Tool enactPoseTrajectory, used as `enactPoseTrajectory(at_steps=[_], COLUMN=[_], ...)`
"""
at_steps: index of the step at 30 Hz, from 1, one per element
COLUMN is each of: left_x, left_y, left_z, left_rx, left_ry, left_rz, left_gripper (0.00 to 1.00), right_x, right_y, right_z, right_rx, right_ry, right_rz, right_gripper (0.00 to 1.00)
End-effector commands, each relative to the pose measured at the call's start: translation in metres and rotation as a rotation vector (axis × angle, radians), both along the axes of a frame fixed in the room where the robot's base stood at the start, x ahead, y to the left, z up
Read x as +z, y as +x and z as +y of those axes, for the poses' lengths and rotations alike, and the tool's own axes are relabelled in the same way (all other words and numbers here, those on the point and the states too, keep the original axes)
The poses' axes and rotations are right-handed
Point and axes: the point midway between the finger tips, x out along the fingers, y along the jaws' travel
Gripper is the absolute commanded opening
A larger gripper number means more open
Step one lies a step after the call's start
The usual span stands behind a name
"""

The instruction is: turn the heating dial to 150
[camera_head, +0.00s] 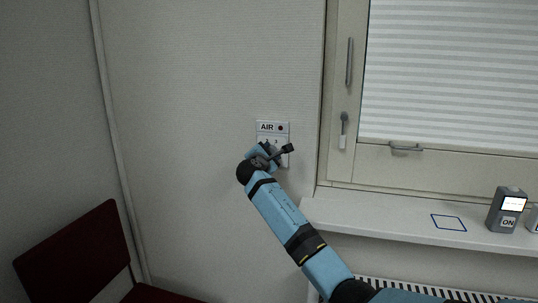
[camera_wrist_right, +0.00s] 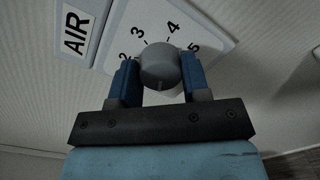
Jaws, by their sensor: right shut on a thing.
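A white panel marked "AIR" (camera_head: 285,127) is on the wall left of the window. In the right wrist view, a round grey dial (camera_wrist_right: 160,66) sits on it with the numbers 2, 3, 4 and 5 around it. My right gripper (camera_head: 270,151) is at the panel, its blue fingers shut on the dial from both sides. A small mark shows on the dial's near side; which number the dial is set to I cannot tell. No dial marked 150 is seen. My left gripper is out of view.
A window (camera_head: 450,80) with handles is to the right. The sill (camera_head: 380,213) below it bears a grey device marked "ON" (camera_head: 507,209) and a blue outlined square (camera_head: 449,222). A radiator is under the sill. A dark red chair (camera_head: 75,258) stands at lower left.

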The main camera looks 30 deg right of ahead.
Motion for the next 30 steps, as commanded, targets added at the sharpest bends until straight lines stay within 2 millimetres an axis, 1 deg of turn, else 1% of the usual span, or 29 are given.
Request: enactPoseTrajectory(at_steps=[9, 16, 30], left_x=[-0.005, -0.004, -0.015], left_y=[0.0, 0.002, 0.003], left_z=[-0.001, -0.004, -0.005], left_rx=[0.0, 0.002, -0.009], left_ry=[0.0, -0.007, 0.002], left_rz=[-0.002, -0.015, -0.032], left_gripper=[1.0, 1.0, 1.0], right_x=[-0.002, -0.003, -0.004], right_y=[0.0, 0.0, -0.001], right_z=[0.0, 0.0, 0.0], right_rx=[0.0, -0.001, 0.0], right_ry=[0.187, 0.328, 0.619], right_rz=[-0.216, -0.381, -0.722], right_gripper=[0.19, 0.19, 0.19])
